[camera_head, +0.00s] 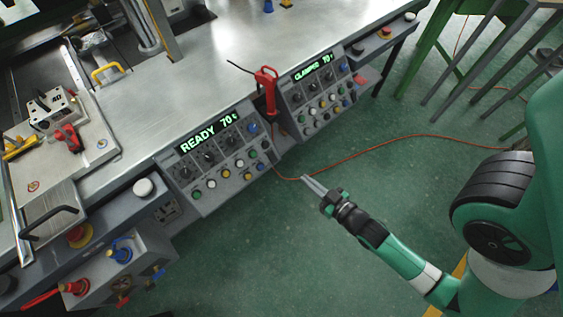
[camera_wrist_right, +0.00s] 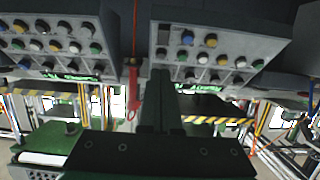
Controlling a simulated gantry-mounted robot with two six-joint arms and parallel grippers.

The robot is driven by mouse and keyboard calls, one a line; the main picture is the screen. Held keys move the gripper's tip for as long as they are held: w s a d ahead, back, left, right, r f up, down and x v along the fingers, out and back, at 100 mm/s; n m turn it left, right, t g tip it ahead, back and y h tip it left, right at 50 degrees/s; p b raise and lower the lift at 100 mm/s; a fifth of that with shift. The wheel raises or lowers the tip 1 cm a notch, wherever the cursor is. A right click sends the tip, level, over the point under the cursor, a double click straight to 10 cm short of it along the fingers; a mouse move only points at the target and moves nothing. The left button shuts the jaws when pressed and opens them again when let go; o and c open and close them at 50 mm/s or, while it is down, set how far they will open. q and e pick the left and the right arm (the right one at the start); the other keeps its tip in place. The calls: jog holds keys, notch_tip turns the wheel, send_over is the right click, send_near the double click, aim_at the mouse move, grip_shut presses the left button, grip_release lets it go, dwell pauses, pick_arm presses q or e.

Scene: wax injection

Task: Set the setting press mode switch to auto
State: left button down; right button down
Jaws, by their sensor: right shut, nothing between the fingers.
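Two control panels face the aisle on the bench front. The left panel (camera_head: 216,186) has a green display reading READY 70 and carries black rotary knobs (camera_head: 208,156) above rows of coloured buttons. The right panel (camera_head: 318,122) reads CLAMPED 70 and has similar small knobs. I cannot tell from labels which knob is the setting press mode switch. My right gripper (camera_head: 314,186) is shut and empty, out over the floor in front of the panels, touching neither. In the right wrist view its fingers (camera_wrist_right: 160,100) point toward the panels. My left gripper is not in view.
A red-handled tool (camera_head: 266,82) hangs between the panels. An orange cable (camera_head: 400,138) runs across the green floor. A white round button (camera_head: 143,187) and a box with red and blue fittings (camera_head: 105,270) stand at the left. The floor before the panels is otherwise clear.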

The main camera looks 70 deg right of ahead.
send_near(275, 158)
notch_tip(275, 158, up, 2)
jog(key=w, duration=0.2)
jog(key=w+d+f+b, duration=0.2)
jog(key=f, duration=0.1)
jog(key=shift+w+d+b, duration=0.15)
jog(key=shift+d+b, duration=0.05)
jog(key=shift+b, duration=0.1)
jog(key=shift+w+d+f, duration=0.15)
jog(key=shift+w+f, duration=0.05)
jog(key=shift+f, duration=0.15)
